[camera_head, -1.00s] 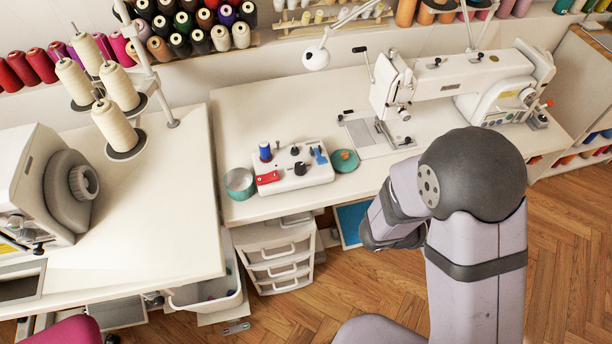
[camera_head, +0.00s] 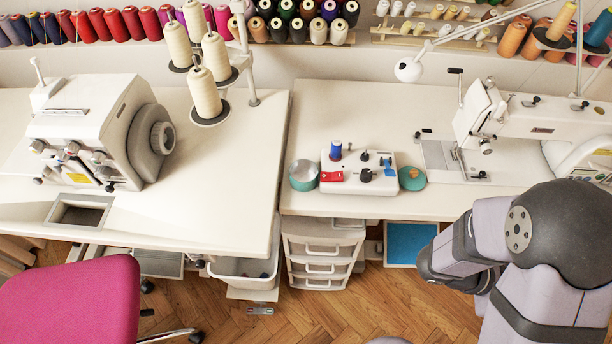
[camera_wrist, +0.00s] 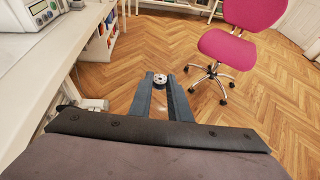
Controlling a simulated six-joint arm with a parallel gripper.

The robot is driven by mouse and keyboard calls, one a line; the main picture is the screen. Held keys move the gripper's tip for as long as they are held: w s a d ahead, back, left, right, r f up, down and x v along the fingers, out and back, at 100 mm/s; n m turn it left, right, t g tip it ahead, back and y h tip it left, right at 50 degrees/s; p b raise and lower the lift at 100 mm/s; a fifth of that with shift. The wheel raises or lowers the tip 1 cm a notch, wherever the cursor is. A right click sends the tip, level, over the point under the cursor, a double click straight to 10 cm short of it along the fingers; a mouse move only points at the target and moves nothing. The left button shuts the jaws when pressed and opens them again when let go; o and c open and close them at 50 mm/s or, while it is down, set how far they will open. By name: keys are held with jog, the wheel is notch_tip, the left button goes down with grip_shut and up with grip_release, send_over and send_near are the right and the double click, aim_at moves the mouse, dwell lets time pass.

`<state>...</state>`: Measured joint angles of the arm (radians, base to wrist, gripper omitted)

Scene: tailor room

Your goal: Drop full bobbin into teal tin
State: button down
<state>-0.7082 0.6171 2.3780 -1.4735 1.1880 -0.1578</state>
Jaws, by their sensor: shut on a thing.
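In the wrist view my gripper (camera_wrist: 160,86) is shut on a small metallic bobbin (camera_wrist: 159,78), held at the fingertips above the wood floor, to the right of a white table. In the head view the teal tin (camera_head: 303,176) stands open-topped on the right table, just left of the white bobbin-winding device (camera_head: 358,174). The inside of the tin looks pale; its contents cannot be made out. The tin does not show in the wrist view. My fingers and the held bobbin are hidden in the head view.
A teal lid or dish (camera_head: 412,179) with a small orange thing lies right of the device. A sewing machine (camera_head: 540,122) stands further right. White drawers (camera_head: 322,255) are under the table edge. A pink chair (camera_wrist: 228,45) stands on the floor (camera_wrist: 270,115).

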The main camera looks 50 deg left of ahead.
jog(key=shift+a, duration=0.1)
dwell(0.4)
jog(key=s+a+r+n+y, duration=0.2)
jog(key=s+a+n+y, duration=0.3)
jog(key=a, duration=1.2)
jog(key=s+a+r+n+t+y+p, duration=0.1)
jog(key=s+a+r+n+y, duration=0.2)
jog(key=a, duration=1.3)
jog(key=s+a+r+n+t+y, duration=0.1)
jog(key=s+a+n+y, duration=0.6)
jog(key=a, duration=1)
jog(key=r+n+y, duration=0.1)
jog(key=n+y, duration=0.2)
jog(key=y, duration=0.1)
jog(key=shift+s+a+r, duration=0.15)
jog(key=shift+a+r, duration=0.1)
jog(key=shift+a, duration=0.05)
jog(key=shift+f, duration=0.1)
jog(key=shift+t, duration=0.3)
jog(key=shift+f+b, duration=1.6)
jog(key=shift+f, duration=1.35)
